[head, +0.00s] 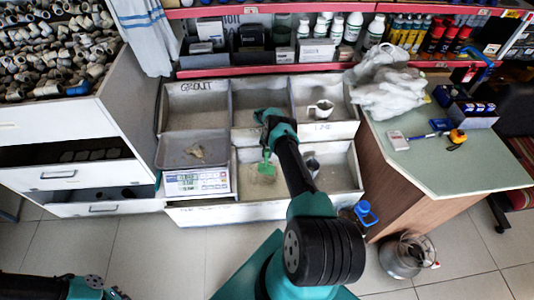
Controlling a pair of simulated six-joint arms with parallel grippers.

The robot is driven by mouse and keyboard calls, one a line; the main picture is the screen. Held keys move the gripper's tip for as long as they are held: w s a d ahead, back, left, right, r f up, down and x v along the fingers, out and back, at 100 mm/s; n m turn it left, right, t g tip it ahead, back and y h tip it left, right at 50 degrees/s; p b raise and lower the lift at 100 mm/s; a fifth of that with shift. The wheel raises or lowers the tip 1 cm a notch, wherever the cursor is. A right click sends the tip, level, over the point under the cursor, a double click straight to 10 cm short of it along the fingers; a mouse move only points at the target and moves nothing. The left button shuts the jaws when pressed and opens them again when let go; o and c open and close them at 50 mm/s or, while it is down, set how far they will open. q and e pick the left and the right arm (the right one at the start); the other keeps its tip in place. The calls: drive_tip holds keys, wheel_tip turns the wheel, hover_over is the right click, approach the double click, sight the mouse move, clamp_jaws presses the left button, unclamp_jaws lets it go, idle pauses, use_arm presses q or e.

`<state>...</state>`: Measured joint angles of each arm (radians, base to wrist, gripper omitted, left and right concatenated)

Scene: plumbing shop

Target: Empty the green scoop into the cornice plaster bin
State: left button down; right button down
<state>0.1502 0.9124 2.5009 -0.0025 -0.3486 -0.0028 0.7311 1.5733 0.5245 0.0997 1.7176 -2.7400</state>
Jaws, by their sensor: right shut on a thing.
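My right gripper (267,146) is shut on the green scoop (267,168) and holds it over the front middle of the bin block. The scoop hangs below the fingers and looks tilted; whether anything is in it is too small to tell. Under it is a front bin (275,206) with pale powder. The writing on its front wall is too small to read surely, so I cannot tell which bin is the cornice plaster one.
A scale (197,182) with a tray stands left of the front bin. A white jug (321,108) sits in the back right bin, and a grey cup (312,166) in the front bin. A green counter (450,165) is at right, a drawer cabinet (70,125) at left.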

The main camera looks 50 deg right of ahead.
drive_tip(key=shift+r, duration=1.3)
drive_tip(key=shift+f, duration=1.3)
drive_tip(key=shift+r, duration=0.15)
